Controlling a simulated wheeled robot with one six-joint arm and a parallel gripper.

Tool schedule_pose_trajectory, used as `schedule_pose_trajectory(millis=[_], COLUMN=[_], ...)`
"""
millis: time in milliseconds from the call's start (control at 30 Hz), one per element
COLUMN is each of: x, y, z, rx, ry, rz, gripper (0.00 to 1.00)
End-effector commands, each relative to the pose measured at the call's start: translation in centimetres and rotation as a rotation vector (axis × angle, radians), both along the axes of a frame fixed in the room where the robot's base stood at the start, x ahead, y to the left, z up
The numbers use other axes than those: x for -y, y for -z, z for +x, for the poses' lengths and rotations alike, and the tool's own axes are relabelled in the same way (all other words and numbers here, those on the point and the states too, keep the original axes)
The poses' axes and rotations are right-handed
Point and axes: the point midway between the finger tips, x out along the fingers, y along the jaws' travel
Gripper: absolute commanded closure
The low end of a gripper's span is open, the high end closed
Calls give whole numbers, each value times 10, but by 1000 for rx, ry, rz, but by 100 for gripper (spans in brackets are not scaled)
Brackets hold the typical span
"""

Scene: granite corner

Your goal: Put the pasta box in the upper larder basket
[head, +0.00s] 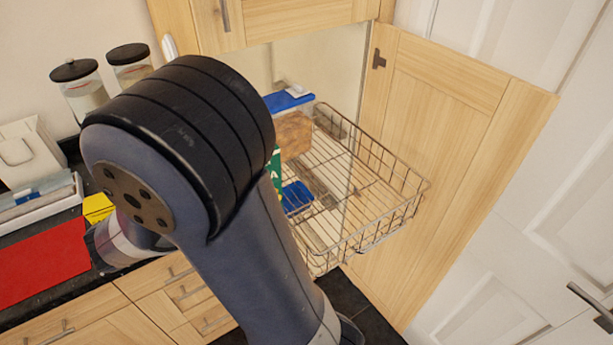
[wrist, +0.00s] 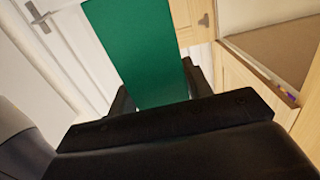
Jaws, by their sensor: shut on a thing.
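The green pasta box (wrist: 140,50) stands between the two fingers of my gripper (wrist: 158,92) in the wrist view, and the gripper is shut on it. In the head view my arm hides the gripper; only a narrow green and white strip, likely the box (head: 275,165), shows beside the arm at the left of the basket. The upper larder basket (head: 413,207) is a pulled-out wire basket right of my arm. Its left front part is hidden behind the arm. I cannot tell whether the box is above the basket floor or touching it.
A brown pack (head: 294,135) and a blue-lidded container (head: 288,101) stand at the basket's back left. A blue item (head: 297,197) shows at its left. The basket's right side is clear. An open wooden door (head: 450,110) borders it. Jars (head: 80,90) and a red mat (head: 40,262) are left.

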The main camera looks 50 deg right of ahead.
Motion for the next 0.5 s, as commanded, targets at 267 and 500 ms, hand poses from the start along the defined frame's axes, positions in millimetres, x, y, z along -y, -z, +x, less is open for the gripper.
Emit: schedule_pose_trajectory(millis=[267,500], x=[24,28], y=[0,3], z=[15,25], rx=[-1,-1], ry=[-3,-12], rz=[-24,-16], gripper=[99,99])
